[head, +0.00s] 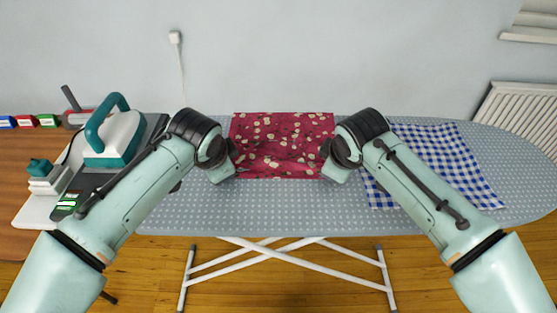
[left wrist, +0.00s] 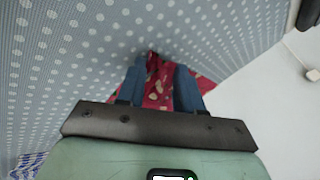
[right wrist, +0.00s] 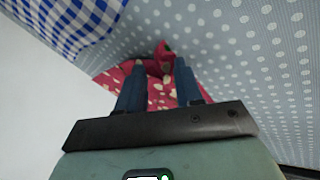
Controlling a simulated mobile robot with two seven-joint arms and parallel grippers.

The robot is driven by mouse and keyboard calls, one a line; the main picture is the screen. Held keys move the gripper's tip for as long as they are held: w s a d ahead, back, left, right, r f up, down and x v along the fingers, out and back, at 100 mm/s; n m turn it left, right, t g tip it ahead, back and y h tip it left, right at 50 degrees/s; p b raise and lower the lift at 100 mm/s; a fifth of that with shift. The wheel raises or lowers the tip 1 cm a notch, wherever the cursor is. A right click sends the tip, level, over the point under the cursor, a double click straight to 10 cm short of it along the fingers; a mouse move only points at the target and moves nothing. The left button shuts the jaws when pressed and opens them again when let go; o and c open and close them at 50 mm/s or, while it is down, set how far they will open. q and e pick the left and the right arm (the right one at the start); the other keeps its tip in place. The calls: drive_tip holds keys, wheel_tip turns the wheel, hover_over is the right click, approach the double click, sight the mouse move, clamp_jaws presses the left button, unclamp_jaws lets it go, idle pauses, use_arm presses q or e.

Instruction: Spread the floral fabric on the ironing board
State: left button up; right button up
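The floral fabric (head: 281,146), dark red with pale flowers, lies on the ironing board (head: 260,210). It looks spread out, with wrinkles across its middle. My left gripper (head: 231,160) is at its left side near the front corner. In the left wrist view the fingers (left wrist: 159,70) stand apart with red fabric (left wrist: 154,92) visible between and beyond them. My right gripper (head: 328,160) is at the right side near the front corner. In the right wrist view its fingers (right wrist: 160,68) are also apart, with a raised fold of the fabric (right wrist: 163,50) at the tips. The grippers partly hide the fabric's sides.
A blue checked cloth (head: 440,160) lies on the board to the right. A teal and white iron (head: 118,138) stands at the left, beside a wooden table (head: 22,160) with small coloured boxes (head: 26,121). The board's front strip is clear.

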use_arm(q)
drive_tip(key=shift+s+d+f, duration=0.15)
drive_tip(key=shift+d+f, duration=0.2)
use_arm(e)
drive_tip(key=shift+s+a+f, duration=0.15)
drive_tip(key=shift+a+f, duration=0.2)
use_arm(q)
drive_tip(key=shift+s+r, duration=0.1)
drive_tip(key=shift+r, duration=0.05)
use_arm(e)
drive_tip(key=shift+s+r, duration=0.1)
drive_tip(key=shift+r, duration=0.05)
use_arm(q)
drive_tip(key=v, duration=1)
drive_tip(key=shift+s+a, duration=0.2)
drive_tip(key=shift+s, duration=0.3)
use_arm(e)
drive_tip(key=v, duration=1)
drive_tip(key=shift+s+d, duration=0.25)
drive_tip(key=shift+s, duration=0.25)
use_arm(q)
drive_tip(key=shift+r, duration=0.15)
use_arm(e)
drive_tip(key=shift+r, duration=0.15)
